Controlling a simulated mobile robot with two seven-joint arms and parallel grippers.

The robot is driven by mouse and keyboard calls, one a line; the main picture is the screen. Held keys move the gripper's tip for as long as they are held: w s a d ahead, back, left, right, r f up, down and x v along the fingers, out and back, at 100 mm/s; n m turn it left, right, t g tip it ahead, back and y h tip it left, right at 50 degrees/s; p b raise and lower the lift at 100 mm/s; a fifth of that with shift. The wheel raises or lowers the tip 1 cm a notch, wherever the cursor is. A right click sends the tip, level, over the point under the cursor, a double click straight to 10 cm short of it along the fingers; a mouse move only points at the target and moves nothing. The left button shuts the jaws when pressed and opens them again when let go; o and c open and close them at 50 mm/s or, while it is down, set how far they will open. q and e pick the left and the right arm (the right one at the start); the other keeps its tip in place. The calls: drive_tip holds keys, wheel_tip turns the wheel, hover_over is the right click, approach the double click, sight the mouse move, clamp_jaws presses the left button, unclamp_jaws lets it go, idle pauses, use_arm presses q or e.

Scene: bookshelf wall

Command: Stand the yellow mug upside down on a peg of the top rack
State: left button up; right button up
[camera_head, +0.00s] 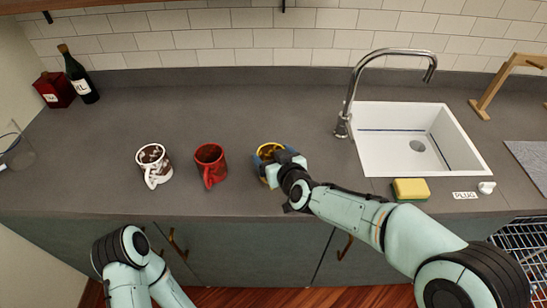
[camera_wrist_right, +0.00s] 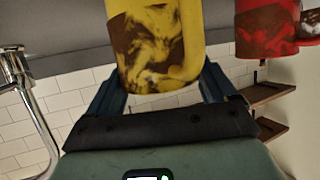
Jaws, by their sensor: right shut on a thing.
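The yellow mug (camera_head: 268,151) is at the counter's front middle, upright with its mouth up and brown stains inside. My right gripper (camera_head: 283,167) is shut on it from the near right side. In the right wrist view the mug (camera_wrist_right: 155,40), yellow with brown smears, sits between the two dark fingers of the gripper (camera_wrist_right: 160,85). I cannot tell whether its base touches the counter. A wire rack (camera_head: 527,238) shows at the lower right edge, partly hidden behind my right arm; its pegs are not clear. My left arm is at the lower left, its gripper out of view.
A red mug (camera_head: 210,165) and a white stained mug (camera_head: 152,165) stand left of the yellow one. The sink (camera_head: 375,150) with a tall faucet (camera_head: 352,90) is to the right. A yellow-green sponge (camera_head: 411,189) lies at its front edge. A bottle (camera_head: 80,78) stands far left.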

drive_tip(key=shift+f, duration=0.15)
drive_tip(key=o, duration=1.6)
use_arm(q)
drive_tip(key=shift+f, duration=0.1)
use_arm(e)
drive_tip(key=shift+s+d+r, duration=0.1)
drive_tip(key=shift+s+r, duration=0.05)
drive_tip(key=shift+r, duration=0.15)
use_arm(q)
drive_tip(key=r+p, duration=0.1)
drive_tip(key=w+r+p, duration=0.1)
drive_tip(key=r, duration=0.1)
use_arm(e)
drive_tip(key=v, duration=1.1)
drive_tip(key=shift+s+d, duration=0.15)
drive_tip(key=shift+s, duration=0.15)
